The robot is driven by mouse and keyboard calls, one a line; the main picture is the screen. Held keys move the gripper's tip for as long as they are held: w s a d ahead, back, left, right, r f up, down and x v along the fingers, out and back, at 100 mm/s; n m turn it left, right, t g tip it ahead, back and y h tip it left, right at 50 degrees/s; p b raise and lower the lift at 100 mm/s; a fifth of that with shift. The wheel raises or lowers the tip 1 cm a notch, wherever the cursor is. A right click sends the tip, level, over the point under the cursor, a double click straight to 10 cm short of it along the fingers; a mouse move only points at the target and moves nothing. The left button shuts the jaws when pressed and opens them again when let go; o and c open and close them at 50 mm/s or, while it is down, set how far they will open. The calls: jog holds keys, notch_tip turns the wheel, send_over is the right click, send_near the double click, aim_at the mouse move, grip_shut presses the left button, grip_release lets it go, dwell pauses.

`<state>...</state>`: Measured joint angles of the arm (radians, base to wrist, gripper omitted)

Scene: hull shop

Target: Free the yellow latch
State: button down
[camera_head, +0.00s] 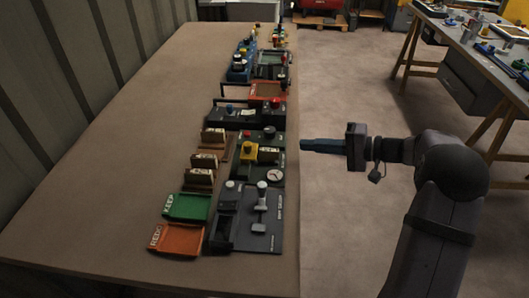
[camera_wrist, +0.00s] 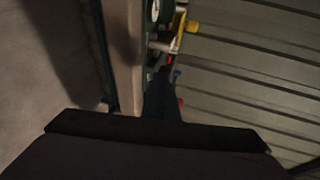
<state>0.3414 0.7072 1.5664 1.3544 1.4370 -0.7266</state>
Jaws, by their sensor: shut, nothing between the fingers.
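A yellow part (camera_head: 248,148), which looks like the latch, is on a dark green panel (camera_head: 266,136) in the middle of the row on the long table. A knob shows near its top, and a tan block stands at its right. My gripper (camera_head: 303,145) points left, shut and empty, with its tips just right of the panel in the picture and apart from it. In the wrist view the dark fingers (camera_wrist: 162,98) point up toward the panel edge. A yellow piece (camera_wrist: 191,26) shows beyond the tips there. The latch's fastening is too small to make out.
Tan blocks (camera_head: 204,158) stand left of the panel. A green KEEP tray (camera_head: 187,207), an orange tray (camera_head: 177,239) and a grey clamp panel (camera_head: 262,228) lie nearer. Several other panels and a blue device (camera_head: 240,68) lie farther off. The table's left side is bare.

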aim_at(249, 149)
jog(key=shift+s+a+r+n+y, duration=0.25)
jog(key=shift+s+a+r+y, duration=0.1)
jog(key=shift+r+y, duration=0.35)
jog(key=shift+s+a+r+n+y, duration=0.25)
jog(key=shift+r+y, duration=0.25)
jog(key=shift+y, duration=0.3)
jog(key=p+x, duration=0.1)
jog(key=x, duration=0.8)
jog(key=shift+s+a+p, duration=0.1)
jog(key=shift+a+p, duration=0.2)
jog(key=shift+a, duration=0.15)
jog(key=shift+s+a+f, duration=0.1)
jog(key=shift+s+a, duration=0.1)
jog(key=shift+a, duration=0.1)
jog(key=shift+s+a+f+p, duration=0.1)
jog(key=shift+s+a+p, duration=0.2)
jog(key=shift+s, duration=0.45)
jog(key=shift+s+a+p, duration=0.25)
jog(key=shift+s+a, duration=0.1)
jog(key=shift+s, duration=0.4)
